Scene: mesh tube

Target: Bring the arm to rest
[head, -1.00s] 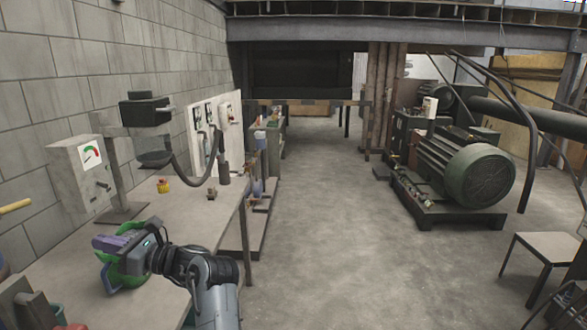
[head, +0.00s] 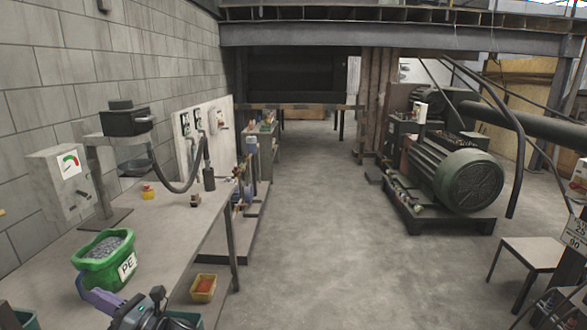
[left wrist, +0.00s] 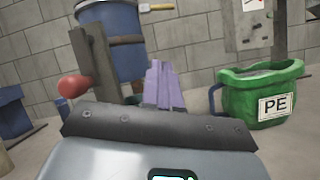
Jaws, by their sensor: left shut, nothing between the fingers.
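My left gripper (head: 104,299) is at the bottom left of the head view, in front of the workbench's near part. Its purple fingers are together and empty; they also show in the left wrist view (left wrist: 164,84). A green bucket (head: 92,277) marked PE, filled with grey granules, stands upright on the workbench (head: 168,238), just beyond the gripper and apart from it. The green bucket is at the right of the left wrist view (left wrist: 238,102). My right gripper is not in view.
A yellow bin (head: 203,291) with orange contents is below the bench's right edge. A gauge box (head: 58,182) and a black-headed stand (head: 126,123) are at the bench's back. A green motor (head: 452,174) and a stool (head: 527,252) stand right. The middle floor is clear.

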